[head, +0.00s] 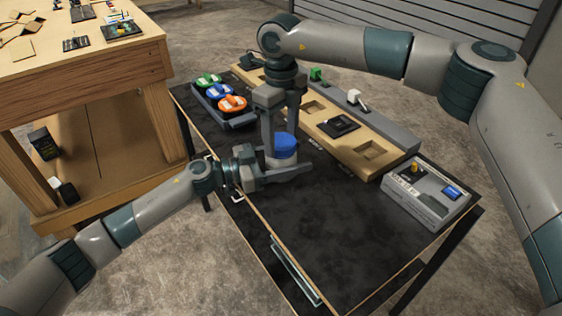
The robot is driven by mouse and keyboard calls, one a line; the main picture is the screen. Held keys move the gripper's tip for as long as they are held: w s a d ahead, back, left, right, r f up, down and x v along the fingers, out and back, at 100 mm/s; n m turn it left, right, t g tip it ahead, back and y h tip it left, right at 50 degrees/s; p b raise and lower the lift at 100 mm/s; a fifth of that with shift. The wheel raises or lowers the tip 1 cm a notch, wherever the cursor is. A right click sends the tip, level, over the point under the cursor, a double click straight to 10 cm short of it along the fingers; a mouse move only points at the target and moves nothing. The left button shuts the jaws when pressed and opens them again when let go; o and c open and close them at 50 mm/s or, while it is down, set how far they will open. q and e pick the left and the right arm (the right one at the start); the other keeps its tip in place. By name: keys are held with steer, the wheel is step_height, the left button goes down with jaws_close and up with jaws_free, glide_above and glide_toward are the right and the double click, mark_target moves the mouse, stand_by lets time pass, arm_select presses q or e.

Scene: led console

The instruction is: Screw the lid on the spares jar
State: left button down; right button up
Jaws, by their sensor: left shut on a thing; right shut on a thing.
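The spares jar (282,161) stands near the left edge of the dark table, mostly hidden by my grippers. My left gripper (287,170) reaches in from the left, low down, and is shut around the jar's body. The blue lid (286,143) sits at the top of the jar. My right gripper (281,133) comes down from above and is shut on the blue lid. The picture is too small to tell whether the lid's thread is engaged.
A dark tray (237,121) with green, blue and orange round pieces lies behind the grippers. A wooden board (330,122) with recesses runs along the back. A grey box (427,194) with a yellow knob stands at right. The front tabletop (330,235) is clear.

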arm_select(q)
steer(key=shift+a, duration=0.1)
arm_select(e)
steer(key=m, duration=0.4)
steer(key=shift+m, duration=0.3)
steer(key=m, duration=0.8)
steer(key=shift+a+m, duration=0.1)
steer(key=shift+m, duration=0.3)
steer(key=m, duration=0.5)
steer(key=shift+m, duration=0.3)
steer(key=o, duration=1.2)
steer(key=shift+o, duration=0.2)
step_height(320, 180, up, 12)
